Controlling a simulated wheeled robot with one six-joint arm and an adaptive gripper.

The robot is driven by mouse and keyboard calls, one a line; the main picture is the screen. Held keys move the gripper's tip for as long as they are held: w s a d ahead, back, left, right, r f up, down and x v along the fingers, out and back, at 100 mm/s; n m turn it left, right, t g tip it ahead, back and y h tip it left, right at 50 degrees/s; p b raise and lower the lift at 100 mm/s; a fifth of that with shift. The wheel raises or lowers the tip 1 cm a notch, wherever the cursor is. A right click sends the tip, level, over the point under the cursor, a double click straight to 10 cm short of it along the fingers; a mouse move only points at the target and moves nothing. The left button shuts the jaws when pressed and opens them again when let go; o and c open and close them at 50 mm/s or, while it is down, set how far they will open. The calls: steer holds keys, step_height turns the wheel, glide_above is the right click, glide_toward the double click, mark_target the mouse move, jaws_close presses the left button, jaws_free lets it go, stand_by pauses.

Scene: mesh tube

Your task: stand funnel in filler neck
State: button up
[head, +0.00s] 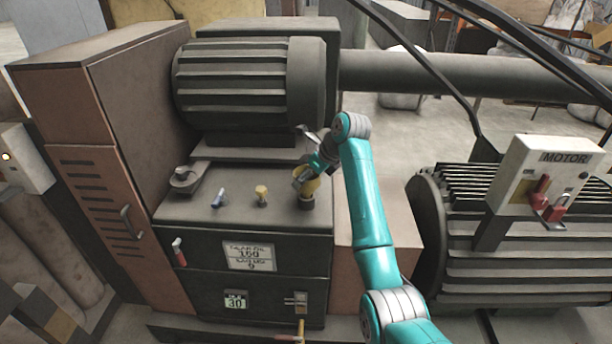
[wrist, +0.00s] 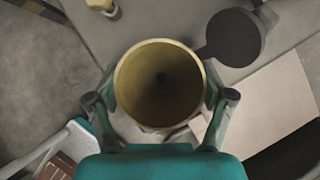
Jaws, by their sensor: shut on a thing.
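The yellow funnel (wrist: 160,85) is held in my gripper (wrist: 160,100), one finger on each side of it. Its wide mouth faces the wrist camera, with a small dark hole at the bottom. In the head view the funnel (head: 311,187) shows below my gripper (head: 307,178), just above the short dark filler neck (head: 306,203) on the machine's top.
The ribbed motor (head: 250,80) rises behind. A MOTOR switch box (head: 550,165) stands right of my arm.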

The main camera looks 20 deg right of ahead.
steer(key=shift+f, duration=0.1)
steer(key=o, duration=1.1)
